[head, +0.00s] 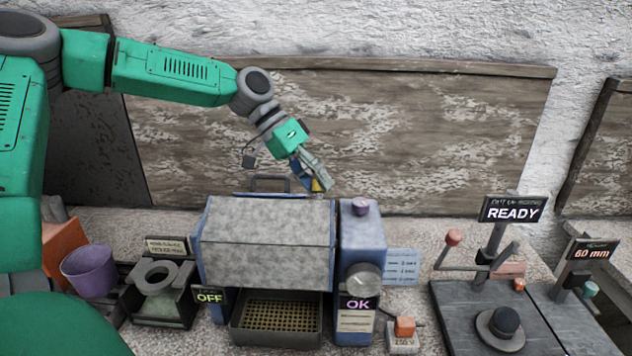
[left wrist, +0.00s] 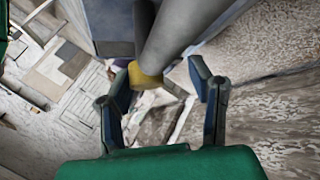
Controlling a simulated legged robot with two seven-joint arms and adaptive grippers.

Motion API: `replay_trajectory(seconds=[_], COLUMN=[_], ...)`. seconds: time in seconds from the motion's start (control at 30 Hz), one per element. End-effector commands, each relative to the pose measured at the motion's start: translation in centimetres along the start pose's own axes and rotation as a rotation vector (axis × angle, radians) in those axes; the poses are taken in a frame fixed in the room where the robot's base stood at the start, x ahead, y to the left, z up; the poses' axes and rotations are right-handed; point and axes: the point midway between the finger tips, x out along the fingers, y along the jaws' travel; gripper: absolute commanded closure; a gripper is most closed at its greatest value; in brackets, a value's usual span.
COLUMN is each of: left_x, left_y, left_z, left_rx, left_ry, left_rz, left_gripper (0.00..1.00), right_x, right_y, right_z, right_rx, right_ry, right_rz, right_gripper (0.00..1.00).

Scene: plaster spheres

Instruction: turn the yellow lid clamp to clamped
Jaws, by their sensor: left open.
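The yellow lid clamp (head: 317,186) shows as a small yellow patch at the back right top of the grey machine (head: 265,222), mostly hidden by my gripper. In the left wrist view a yellow block (left wrist: 146,78), apparently the clamp, sits by the end of a grey bar. My left gripper (head: 313,172) reaches down to it from behind the machine. Its two fingers (left wrist: 158,75) are open, with the yellow block between them, closer to the left finger. I cannot tell whether they touch it. My right gripper is in neither view.
A blue unit (head: 362,240) with a purple knob and an OK label stands right of the machine. An OFF sign (head: 209,297) and a mesh tray (head: 280,335) are at its front. A READY sign (head: 512,209) and levers stand right. A wooden panel (head: 400,130) is behind.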

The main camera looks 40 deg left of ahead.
Motion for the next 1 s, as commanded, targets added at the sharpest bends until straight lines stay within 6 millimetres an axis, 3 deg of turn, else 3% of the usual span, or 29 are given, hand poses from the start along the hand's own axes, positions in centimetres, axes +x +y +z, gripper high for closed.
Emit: replay_trajectory(seconds=[0.13,0.27,0.67,1.0], left_x=[0.1,0.1,0.1,-0.2], left_y=[0.4,0.4,0.1,0.3], left_z=[0.0,-0.1,0.1,0.2], left_rx=[0.004,0.003,-0.004,-0.108], left_ry=[-0.001,-0.001,-0.005,-0.009], left_rz=[-0.003,-0.002,-0.004,-0.101], left_gripper=[0.52,0.96,1.0,1.0], right_x=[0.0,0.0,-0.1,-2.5], right_y=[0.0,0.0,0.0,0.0], right_z=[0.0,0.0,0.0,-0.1], right_rx=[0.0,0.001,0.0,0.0], right_ry=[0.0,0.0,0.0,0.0], right_rz=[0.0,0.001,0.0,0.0], right_gripper=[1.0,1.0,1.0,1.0])
